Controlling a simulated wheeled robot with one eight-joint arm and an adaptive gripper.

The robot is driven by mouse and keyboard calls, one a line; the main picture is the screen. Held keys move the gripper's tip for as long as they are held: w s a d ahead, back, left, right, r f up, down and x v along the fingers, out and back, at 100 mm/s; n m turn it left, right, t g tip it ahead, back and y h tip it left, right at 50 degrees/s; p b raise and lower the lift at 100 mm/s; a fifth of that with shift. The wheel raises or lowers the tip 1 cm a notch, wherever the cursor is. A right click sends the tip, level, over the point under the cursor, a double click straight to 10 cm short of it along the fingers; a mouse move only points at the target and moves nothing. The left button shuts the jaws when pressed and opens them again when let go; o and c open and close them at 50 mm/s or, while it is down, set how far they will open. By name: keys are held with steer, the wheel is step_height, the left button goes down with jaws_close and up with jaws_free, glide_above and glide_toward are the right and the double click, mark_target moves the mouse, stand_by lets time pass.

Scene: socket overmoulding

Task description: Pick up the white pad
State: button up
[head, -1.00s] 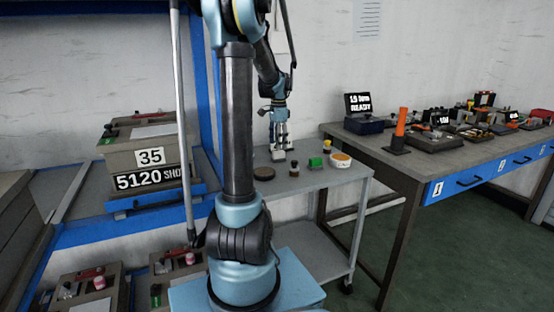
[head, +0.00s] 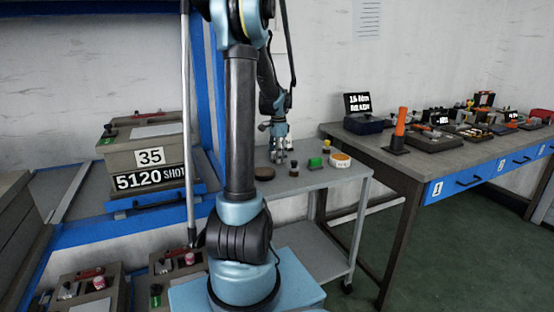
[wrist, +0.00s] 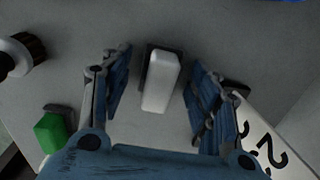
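The white pad (wrist: 161,82) is an upright-looking white block on a dark base, seen in the wrist view on the grey cart top (head: 318,178). My gripper (wrist: 160,62) is open, with one blue finger to the left of the pad and one to the right. There is a visible gap on both sides, and neither finger appears to touch it. In the head view my gripper (head: 280,157) is low over the back of the cart top. I cannot make out the pad clearly there.
Near the gripper on the cart stand a green block (head: 315,162), a dark round disc (head: 264,173), a small dark knob (head: 294,168) and a white-and-orange round container (head: 340,160). A workbench (head: 408,164) with several tools is on the right. The wall is close behind.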

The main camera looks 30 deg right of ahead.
steer(key=c, duration=0.9)
steer(key=shift+c, duration=0.2)
steer(key=shift+r, duration=0.1)
step_height(320, 180, up, 10)
steer(key=shift+f, duration=0.1)
